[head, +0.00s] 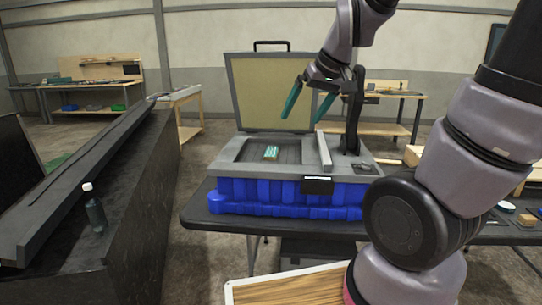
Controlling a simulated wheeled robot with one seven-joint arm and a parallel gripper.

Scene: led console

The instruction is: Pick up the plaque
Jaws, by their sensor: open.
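A small plaque (271,153), light with teal-green stripes, lies flat in the dark recess of the grey console (222,165). My gripper (306,112) is in the air above the console, to the right of the plaque and higher. Its two teal fingers are spread apart with nothing between them, and it does not touch the plaque. The plaque is in full view.
The console's raised lid (271,80) stands behind the recess. A light bar (324,150) and a dark post (352,110) stand right of the plaque. Blue crates (285,197) sit under the console on a dark table (195,215). A bottle (94,210) is at left.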

